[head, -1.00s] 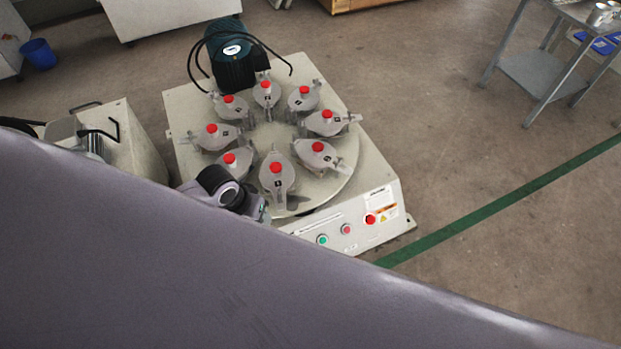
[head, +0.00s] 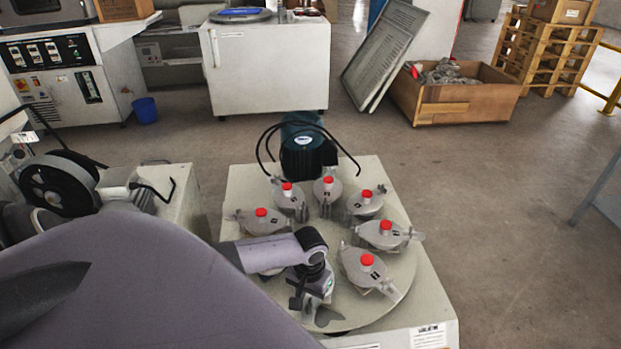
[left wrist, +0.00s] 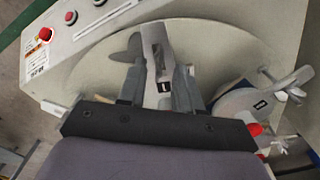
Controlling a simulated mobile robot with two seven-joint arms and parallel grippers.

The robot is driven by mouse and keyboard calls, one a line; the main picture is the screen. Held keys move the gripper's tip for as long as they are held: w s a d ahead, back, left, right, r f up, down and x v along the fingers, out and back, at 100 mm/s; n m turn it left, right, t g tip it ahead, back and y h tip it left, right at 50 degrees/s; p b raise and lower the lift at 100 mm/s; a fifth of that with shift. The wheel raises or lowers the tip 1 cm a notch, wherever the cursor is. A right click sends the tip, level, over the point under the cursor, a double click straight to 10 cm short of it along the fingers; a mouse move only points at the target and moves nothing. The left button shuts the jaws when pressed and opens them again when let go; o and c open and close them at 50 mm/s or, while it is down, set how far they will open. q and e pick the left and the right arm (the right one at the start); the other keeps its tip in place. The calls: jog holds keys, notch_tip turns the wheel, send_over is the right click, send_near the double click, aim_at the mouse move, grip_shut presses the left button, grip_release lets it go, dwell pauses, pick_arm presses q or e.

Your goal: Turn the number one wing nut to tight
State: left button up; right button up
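The wing nut itself is not clearly distinguishable there. In the head view my left gripper (head: 312,292) is over the front of the round turntable (head: 385,295), and my wrist hides most of the front vessel. My right gripper is not in view.
Several similar grey vessels with red caps ring the turntable, including a neighbour (head: 367,268) close to the right of my gripper. A dark motor (head: 308,158) with black cables stands behind. Open floor (head: 500,260) lies to the right.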

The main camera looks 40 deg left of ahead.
pick_arm(q)
jog(key=shift+f, duration=0.5)
grip_shut()
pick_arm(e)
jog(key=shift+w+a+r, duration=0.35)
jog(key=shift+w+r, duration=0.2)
